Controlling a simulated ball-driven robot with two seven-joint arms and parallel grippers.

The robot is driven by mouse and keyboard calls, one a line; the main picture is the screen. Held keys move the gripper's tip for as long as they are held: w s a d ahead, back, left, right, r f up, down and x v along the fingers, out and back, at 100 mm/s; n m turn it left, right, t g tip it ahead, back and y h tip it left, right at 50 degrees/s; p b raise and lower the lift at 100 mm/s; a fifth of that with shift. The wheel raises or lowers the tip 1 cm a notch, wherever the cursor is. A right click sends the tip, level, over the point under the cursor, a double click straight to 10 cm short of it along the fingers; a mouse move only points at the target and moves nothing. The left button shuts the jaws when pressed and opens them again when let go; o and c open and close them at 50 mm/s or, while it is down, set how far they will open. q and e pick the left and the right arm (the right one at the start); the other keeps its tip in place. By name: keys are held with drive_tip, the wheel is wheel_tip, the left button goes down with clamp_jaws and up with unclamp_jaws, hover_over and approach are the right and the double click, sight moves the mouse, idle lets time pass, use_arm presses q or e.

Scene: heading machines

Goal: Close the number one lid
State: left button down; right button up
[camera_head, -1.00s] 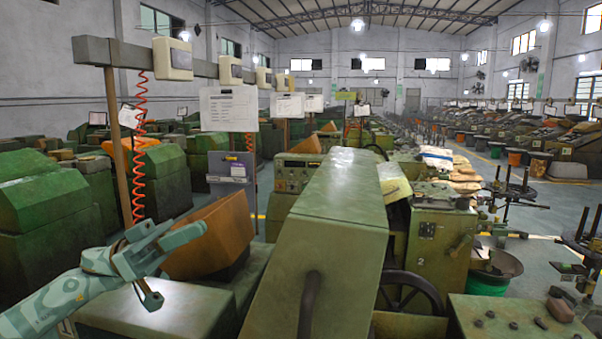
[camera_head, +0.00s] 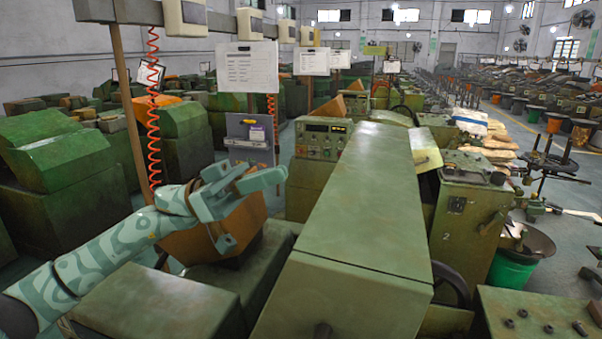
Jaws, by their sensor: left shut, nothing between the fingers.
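A long green metal cover (camera_head: 355,210) of the nearest machine fills the middle foreground. A dark handle (camera_head: 322,331) shows at the bottom edge on its front face. I see no number one on it, and I cannot tell whether it is fully down. My left gripper (camera_head: 264,181) is shut and empty. It is left of the green cover, above and in front of a rusty orange-brown tilted bin (camera_head: 215,235), and looks apart from the cover. My right gripper is not in view.
A green cabinet marked 2 (camera_head: 463,215) stands right of the cover. A control panel (camera_head: 322,140) is behind it. A flat green housing (camera_head: 155,305) lies below my left arm. A green bucket (camera_head: 510,268) stands on the floor at right. Hanging papers (camera_head: 247,67) are at upper left.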

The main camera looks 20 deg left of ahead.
use_arm(q)
drive_tip(key=shift+d+f+p, duration=0.25)
drive_tip(key=shift+d+p, duration=0.05)
drive_tip(key=shift+d, duration=1)
drive_tip(key=shift+d+f+p, duration=0.2)
drive_tip(key=shift+d+p, duration=0.1)
drive_tip(key=shift+d, duration=0.95)
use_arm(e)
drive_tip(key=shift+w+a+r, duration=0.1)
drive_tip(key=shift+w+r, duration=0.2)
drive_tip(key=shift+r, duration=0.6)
use_arm(q)
drive_tip(key=shift+s, duration=0.1)
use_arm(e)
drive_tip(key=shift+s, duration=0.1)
